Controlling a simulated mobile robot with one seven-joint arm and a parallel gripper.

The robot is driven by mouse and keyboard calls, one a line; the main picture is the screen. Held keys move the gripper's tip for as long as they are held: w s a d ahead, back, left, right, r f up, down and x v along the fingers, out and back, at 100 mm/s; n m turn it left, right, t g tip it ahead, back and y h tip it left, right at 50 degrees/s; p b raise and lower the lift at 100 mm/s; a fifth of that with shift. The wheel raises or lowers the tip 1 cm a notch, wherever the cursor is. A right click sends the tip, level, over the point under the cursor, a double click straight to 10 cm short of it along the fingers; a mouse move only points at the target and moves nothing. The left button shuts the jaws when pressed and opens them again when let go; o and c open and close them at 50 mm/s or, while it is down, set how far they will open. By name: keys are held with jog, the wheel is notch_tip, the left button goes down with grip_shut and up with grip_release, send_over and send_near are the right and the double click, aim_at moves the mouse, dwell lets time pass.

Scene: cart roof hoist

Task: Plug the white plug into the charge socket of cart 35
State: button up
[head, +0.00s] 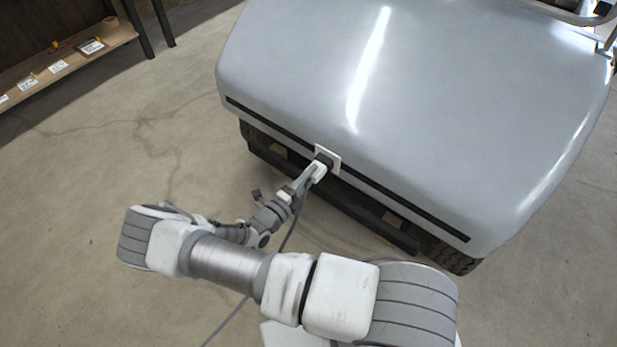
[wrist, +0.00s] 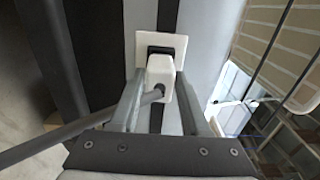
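The grey-silver cart (head: 420,90) fills the upper right of the head view; no number shows on it. Its charge socket, a white square plate with a dark centre (head: 332,152), sits on the black strip of the cart's near face. It also shows in the wrist view (wrist: 144,44). The white plug (wrist: 160,70) is right at the dark centre of the socket, in line with it; I cannot tell how deep it sits. My gripper (wrist: 161,84) has one finger against each side of the plug. In the head view, my gripper (head: 309,178) reaches the plug from the lower left.
A grey cable (wrist: 75,130) runs from the plug across the left finger, and down past my arm in the head view (head: 240,305). A wooden shelf with small items (head: 70,62) stands at the upper left. The concrete floor at the left is clear.

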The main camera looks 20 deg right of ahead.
jog(key=o, duration=0.3)
jog(key=shift+o, duration=0.2)
jog(key=p+v, duration=0.3)
jog(key=v, duration=1.4)
jog(key=shift+s+a, duration=0.15)
jog(key=shift+a, duration=0.05)
jog(key=shift+r, duration=0.1)
